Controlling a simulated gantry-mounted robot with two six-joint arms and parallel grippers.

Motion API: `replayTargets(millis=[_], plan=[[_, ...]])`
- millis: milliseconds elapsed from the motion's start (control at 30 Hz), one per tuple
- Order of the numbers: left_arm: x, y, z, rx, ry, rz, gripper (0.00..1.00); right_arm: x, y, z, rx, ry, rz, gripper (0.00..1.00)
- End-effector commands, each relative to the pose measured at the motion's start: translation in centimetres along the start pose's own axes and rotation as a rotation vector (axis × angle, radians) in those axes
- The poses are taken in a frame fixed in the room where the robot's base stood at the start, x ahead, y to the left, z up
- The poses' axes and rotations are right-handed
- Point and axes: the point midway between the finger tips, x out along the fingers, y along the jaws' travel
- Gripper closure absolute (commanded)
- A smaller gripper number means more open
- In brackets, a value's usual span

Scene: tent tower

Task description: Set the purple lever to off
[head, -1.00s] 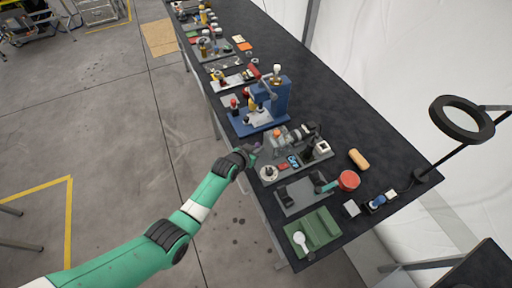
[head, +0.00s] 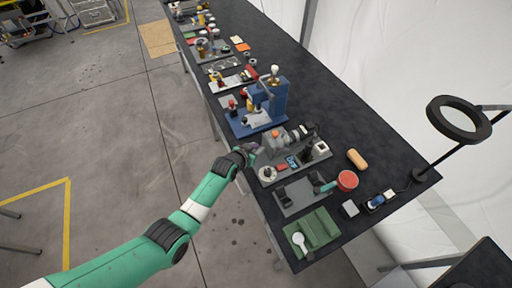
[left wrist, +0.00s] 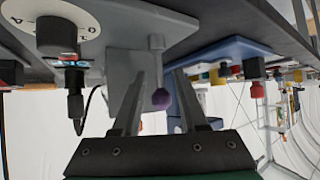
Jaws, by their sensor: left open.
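The purple lever shows in the left wrist view as a light grey stem with a purple knob (left wrist: 161,98) at its end. It sticks out from a grey panel (left wrist: 150,27). My left gripper (left wrist: 159,76) is open, with one finger on each side of the lever and visible gaps beside the knob. I cannot tell whether a finger touches the stem. In the head view my left gripper (head: 252,149) is at the near edge of the table, beside the grey board (head: 318,155), and largely hides the lever. My right gripper is not in view.
A black dial on a white disc (left wrist: 90,22) sits beside the lever in the left wrist view. The blue press (head: 273,105) stands just beyond the lever. A grey board with black blocks (head: 301,202) and a green tray (head: 322,226) lie closer.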

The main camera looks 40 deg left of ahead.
Motion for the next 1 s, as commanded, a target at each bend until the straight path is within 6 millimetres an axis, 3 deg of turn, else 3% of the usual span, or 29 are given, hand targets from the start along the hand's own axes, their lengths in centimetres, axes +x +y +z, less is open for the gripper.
replayTargets(millis=[267, 700, 1000], plan=[[-1.0, 0.0, 0.0, 0.0, -0.003, 0.0, 0.57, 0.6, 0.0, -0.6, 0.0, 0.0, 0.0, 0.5], [-9.6, 0.0, -0.2, 0.0, 0.0, 0.0, 0.57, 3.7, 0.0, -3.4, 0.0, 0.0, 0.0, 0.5], [-11.7, 0.0, 0.0, 0.0, -0.001, 0.0, 0.57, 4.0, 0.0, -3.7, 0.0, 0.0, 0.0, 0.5]])
